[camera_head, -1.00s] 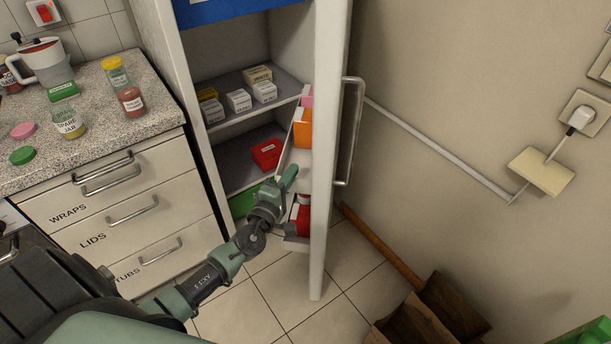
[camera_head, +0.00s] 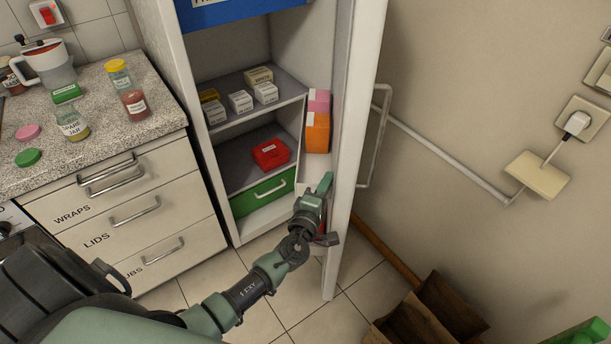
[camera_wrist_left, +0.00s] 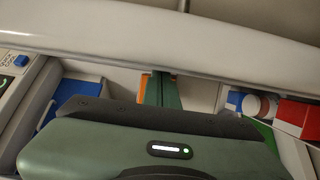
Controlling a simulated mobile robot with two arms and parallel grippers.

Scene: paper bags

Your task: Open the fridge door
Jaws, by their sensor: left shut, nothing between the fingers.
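The fridge door (camera_head: 347,180) stands open, swung to the right, with its bar handle (camera_head: 376,137) on the outer face near the wall. The fridge interior shows grey shelves (camera_head: 222,132) with small white and yellow boxes, a red box (camera_head: 271,153) and a green drawer (camera_head: 264,192). My left gripper (camera_head: 325,184) is shut and empty at the inner side of the door, by the door shelves. In the left wrist view its green fingers (camera_wrist_left: 161,92) point at the door's inner side; contact cannot be told.
A counter (camera_head: 95,135) with jars and lids stands left of the fridge, above drawers. The wall (camera_head: 490,90) with a pipe and a plug is close on the right. Brown paper bags (camera_head: 430,310) stand on the floor at lower right.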

